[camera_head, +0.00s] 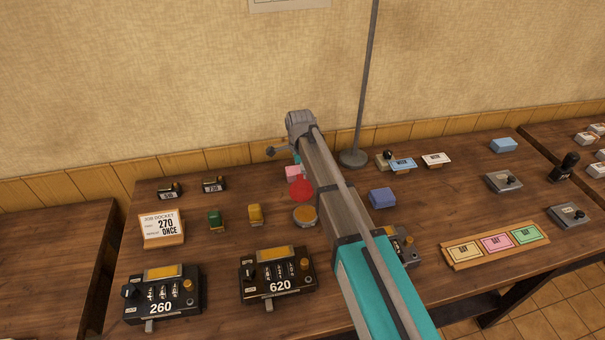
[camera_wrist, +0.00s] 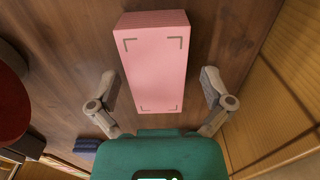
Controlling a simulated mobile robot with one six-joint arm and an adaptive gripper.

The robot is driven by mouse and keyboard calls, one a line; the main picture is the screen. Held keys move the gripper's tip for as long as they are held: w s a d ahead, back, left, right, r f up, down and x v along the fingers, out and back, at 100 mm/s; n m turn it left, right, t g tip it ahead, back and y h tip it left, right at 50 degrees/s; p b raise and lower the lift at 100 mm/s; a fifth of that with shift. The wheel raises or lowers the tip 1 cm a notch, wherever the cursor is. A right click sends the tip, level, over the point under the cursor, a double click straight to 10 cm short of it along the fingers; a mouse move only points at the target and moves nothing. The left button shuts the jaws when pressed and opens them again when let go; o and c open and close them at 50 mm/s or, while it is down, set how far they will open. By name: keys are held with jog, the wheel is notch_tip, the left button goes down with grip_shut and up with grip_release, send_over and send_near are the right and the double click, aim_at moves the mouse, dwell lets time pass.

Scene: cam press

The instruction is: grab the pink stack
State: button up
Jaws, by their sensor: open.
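The pink stack (camera_wrist: 155,66) is a pink block with dark corner marks on its top face. In the wrist view it lies on the wooden table between the two fingers of my gripper (camera_wrist: 160,92). The fingers are apart, with a gap on each side of the stack, and neither appears to touch it. In the head view the pink stack (camera_head: 293,171) shows at the back of the table, left of my arm and partly hidden by it. My fingers are mostly hidden there.
A red round thing (camera_head: 301,190) stands close in front of the stack. A lamp-like pole base (camera_head: 354,158) is to its right. A blue block (camera_head: 382,198), an orange-topped round tin (camera_head: 305,215) and two black counter machines (camera_head: 277,277) stand nearer. The wall is close behind.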

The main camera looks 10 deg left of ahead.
jog(key=c, duration=1.2)
jog(key=shift+r, duration=0.1)
notch_tip(320, 180, up, 10)
jog(key=p, duration=1)
dwell(0.3)
